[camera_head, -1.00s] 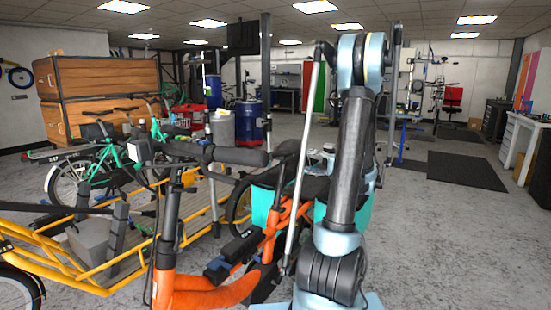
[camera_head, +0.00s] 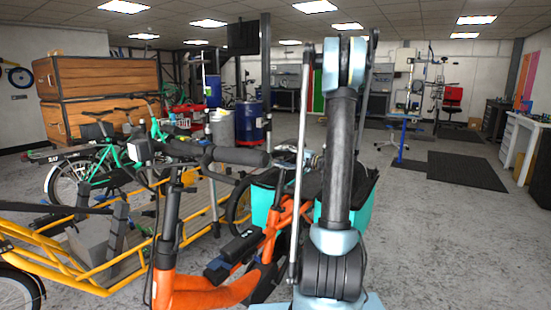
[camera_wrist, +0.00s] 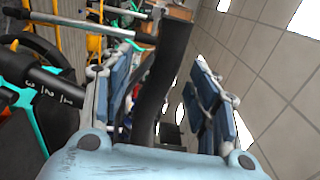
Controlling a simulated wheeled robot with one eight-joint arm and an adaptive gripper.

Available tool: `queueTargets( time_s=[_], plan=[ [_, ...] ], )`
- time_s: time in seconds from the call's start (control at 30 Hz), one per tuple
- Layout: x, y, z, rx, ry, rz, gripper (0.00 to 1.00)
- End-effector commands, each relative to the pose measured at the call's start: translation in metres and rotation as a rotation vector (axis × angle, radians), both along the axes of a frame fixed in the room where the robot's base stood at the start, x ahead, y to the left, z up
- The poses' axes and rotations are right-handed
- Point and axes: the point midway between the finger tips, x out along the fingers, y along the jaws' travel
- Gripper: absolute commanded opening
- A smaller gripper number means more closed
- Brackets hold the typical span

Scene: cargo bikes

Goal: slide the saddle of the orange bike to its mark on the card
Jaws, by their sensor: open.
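The orange bike (camera_head: 205,285) stands in front of me in the head view. Its black saddle (camera_head: 308,184) is partly hidden behind my arm. In the wrist view, which is turned on its side, a dark curved strip that looks like the saddle (camera_wrist: 166,70) lies between the fingers of my gripper (camera_wrist: 160,75). My gripper is open, one finger on each side of the strip; I cannot tell whether either touches it. A black post with the numbers 1, 2 and 3 (camera_wrist: 48,86) shows at the left. I cannot make out the card.
The handlebar (camera_head: 238,156) is left of my arm, and teal panniers (camera_head: 333,212) hang at the bike's rear. A yellow cargo bike (camera_head: 130,268) and a green bike (camera_head: 105,160) stand to the left. Open floor (camera_head: 440,240) lies to the right.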

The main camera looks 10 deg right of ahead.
Motion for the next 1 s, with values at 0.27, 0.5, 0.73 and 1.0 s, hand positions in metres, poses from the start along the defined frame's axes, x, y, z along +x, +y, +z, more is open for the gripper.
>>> queueTargets(
  time_s=[0.27,0.5,0.73,1.0],
  plan=[
    [0.019,0.024,0.0,0.0,0.0,0.001,0.54],
    [0.022,0.029,0.0,0.0,0.0,0.0,0.54],
    [0.022,0.028,0.0,0.0,0.0,-0.001,0.41],
    [0.022,0.028,0.0,0.0,0.0,-0.001,0.0]
  ],
)
